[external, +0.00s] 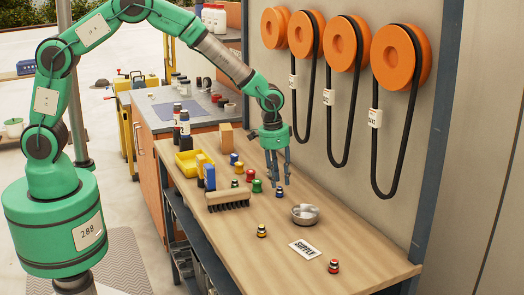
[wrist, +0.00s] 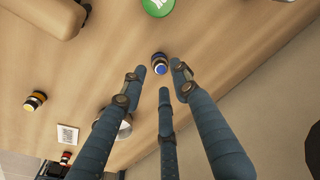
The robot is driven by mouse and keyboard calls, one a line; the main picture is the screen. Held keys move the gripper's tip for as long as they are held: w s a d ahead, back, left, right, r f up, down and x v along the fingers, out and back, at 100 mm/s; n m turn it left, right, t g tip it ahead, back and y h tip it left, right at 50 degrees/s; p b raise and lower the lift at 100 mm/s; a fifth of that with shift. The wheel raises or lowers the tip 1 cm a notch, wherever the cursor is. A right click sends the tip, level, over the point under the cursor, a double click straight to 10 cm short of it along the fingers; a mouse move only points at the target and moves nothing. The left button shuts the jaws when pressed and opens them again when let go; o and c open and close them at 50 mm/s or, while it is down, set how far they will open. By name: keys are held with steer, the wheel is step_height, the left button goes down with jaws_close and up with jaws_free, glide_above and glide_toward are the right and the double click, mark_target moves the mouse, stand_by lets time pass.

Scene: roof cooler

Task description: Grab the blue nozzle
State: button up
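A small dark nozzle with a blue top (external: 279,192) stands on the wooden bench, just below my gripper (external: 277,180). In the wrist view the blue nozzle (wrist: 159,64) lies just beyond the fingertips, near the middle of the opening. My gripper (wrist: 161,77) has three blue-grey fingers, spread apart with nothing between them. The fingers point down at the bench. I cannot tell the exact gap between the tips and the nozzle. Another small blue-topped item (external: 233,158) stands farther back on the bench.
A brush (external: 228,198) and a yellow bin (external: 190,163) lie left. A SUPPLY card (external: 305,249) lies in front.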

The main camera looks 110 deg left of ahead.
mark_target(280, 187)
steer(key=shift+w+a+f+b, duration=0.1)
steer(key=shift+f+b, duration=0.15)
steer(key=shift+f, duration=0.85)
steer(key=shift+w+a+f+b, duration=0.1)
steer(key=shift+f+b, duration=0.15)
steer(key=shift+f, duration=0.85)
steer(key=shift+c, duration=0.2)
jaws_close()
